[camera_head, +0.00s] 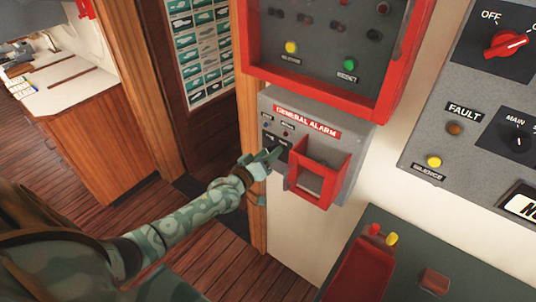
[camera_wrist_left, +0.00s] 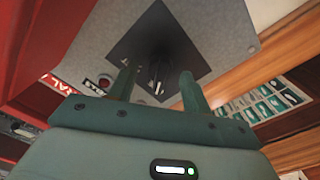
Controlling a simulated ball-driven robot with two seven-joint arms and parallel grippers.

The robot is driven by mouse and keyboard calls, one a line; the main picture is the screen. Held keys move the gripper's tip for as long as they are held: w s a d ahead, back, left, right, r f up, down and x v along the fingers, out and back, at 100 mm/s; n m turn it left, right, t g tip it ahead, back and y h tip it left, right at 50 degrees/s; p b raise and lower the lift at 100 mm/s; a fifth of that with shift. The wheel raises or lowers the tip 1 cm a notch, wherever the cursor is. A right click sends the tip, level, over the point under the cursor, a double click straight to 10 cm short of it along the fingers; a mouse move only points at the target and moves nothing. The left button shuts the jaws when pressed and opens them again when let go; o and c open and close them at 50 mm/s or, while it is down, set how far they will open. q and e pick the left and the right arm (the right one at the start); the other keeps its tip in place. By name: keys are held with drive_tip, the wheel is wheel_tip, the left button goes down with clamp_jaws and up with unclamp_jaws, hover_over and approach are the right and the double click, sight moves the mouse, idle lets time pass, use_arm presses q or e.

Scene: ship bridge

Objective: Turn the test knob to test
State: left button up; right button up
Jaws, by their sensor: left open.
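The grey general alarm box (camera_head: 358,138) is on the wall, with a red-and-white label and a red frame (camera_head: 322,180) on its front. In the left wrist view a dark knob (camera_wrist_left: 158,62) stands on a black square plate (camera_wrist_left: 178,28), probably the test knob; its markings are not readable. My left gripper (camera_head: 267,160) is at the left part of the box, hiding much of the plate. In the left wrist view its open fingers (camera_wrist_left: 157,88) lie either side of the knob's line; I cannot tell whether they touch it. My right gripper is not in view.
A red-framed panel (camera_head: 310,80) with buttons is above the box. A grey panel with a red rotary switch (camera_head: 507,43) is at right. A dark console (camera_head: 440,245) with a red lidded part is below. A wooden post (camera_head: 250,120) stands close to the left.

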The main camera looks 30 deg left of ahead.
use_arm(q)
drive_tip(key=c, duration=1)
drive_tip(key=shift+o, duration=0.2)
drive_tip(key=shift+d+m+p, duration=0.2)
drive_tip(key=shift+m+p, duration=0.85)
drive_tip(key=shift+m, duration=5.85)
drive_tip(key=o, duration=1)
drive_tip(key=shift+c, duration=0.2)
